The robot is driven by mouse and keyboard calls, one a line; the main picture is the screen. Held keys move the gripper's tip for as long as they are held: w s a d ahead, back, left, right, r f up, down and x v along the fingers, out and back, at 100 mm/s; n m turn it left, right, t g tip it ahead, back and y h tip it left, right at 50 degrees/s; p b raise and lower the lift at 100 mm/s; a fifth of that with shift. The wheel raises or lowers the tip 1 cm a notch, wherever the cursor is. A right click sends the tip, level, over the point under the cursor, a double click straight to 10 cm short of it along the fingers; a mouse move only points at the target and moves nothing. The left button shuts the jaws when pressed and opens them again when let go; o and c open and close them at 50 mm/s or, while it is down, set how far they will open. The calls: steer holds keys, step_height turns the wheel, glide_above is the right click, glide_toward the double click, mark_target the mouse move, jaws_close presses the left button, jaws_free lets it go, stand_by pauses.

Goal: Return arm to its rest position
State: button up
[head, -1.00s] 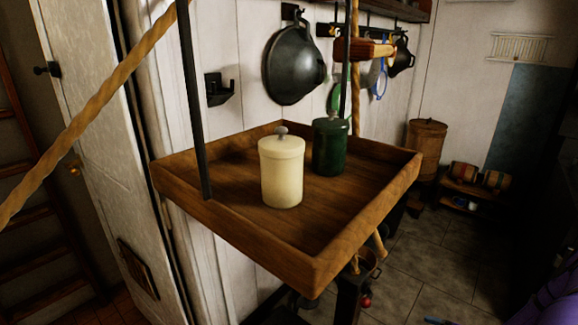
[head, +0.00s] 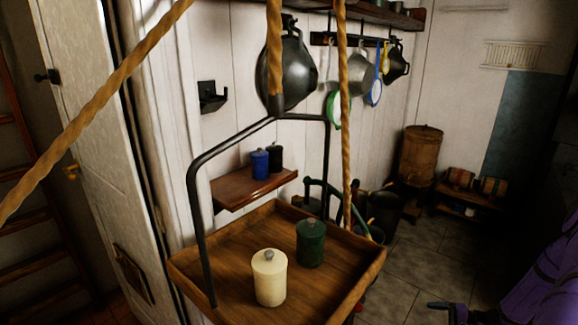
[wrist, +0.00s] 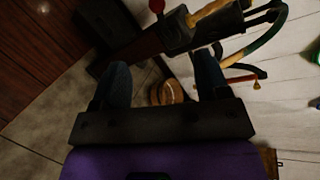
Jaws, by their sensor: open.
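My arm is the purple one at the lower right of the head view. My gripper (head: 440,307) shows there at the bottom edge, partly cut off, over the floor and apart from the hanging tray. In the wrist view my gripper (wrist: 162,82) has two dark blue fingers spread wide apart. Nothing is held between them; a round brown thing (wrist: 166,92) shows in the gap farther off.
A wooden tray (head: 360,285) hangs from ropes on a black frame (head: 196,180). A cream canister (head: 269,280) and a green canister (head: 310,245) stand upright in it. Behind, a wall shelf (head: 235,193) holds blue and black canisters. Stone floor (head: 415,250) lies right of the tray.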

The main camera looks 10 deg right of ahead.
steer(key=w+a+r+n+g+h, duration=0.1)
steer(key=w+a+r+n+g, duration=0.15)
steer(key=r, duration=0.65)
steer(key=w+a+r+n+g, duration=0.2)
steer(key=r+g, duration=0.1)
steer(key=r, duration=0.6)
steer(key=w+a+r+n+g+h, duration=0.1)
steer(key=w+a+r+n+g, duration=0.1)
steer(key=r, duration=0.8)
steer(key=s+a+r+n+g+h, duration=0.1)
steer(key=s+a+r+n+h, duration=0.1)
steer(key=a+r, duration=0.55)
steer(key=s+a+r+n+g+h, duration=0.1)
steer(key=s+a+r+n+h, duration=0.2)
steer(key=r, duration=0.7)
steer(key=s+a+r+t+h, duration=0.1)
steer(key=s+a+r, duration=0.2)
steer(key=s, duration=0.3)
steer(key=s+a+r+n+t+h, duration=0.1)
steer(key=s+a+r+t+h, duration=0.1)
steer(key=s+a+r, duration=0.2)
steer(key=s+a+r+t+h, duration=0.1)
steer(key=s+a+r+t, duration=0.1)
steer(key=s+r, duration=0.4)
steer(key=s+a, duration=0.1)
steer(key=s, duration=0.2)
steer(key=shift+a+r+n+h, duration=0.3)
steer(key=shift+r+n, duration=0.05)
steer(key=shift+r, duration=0.05)
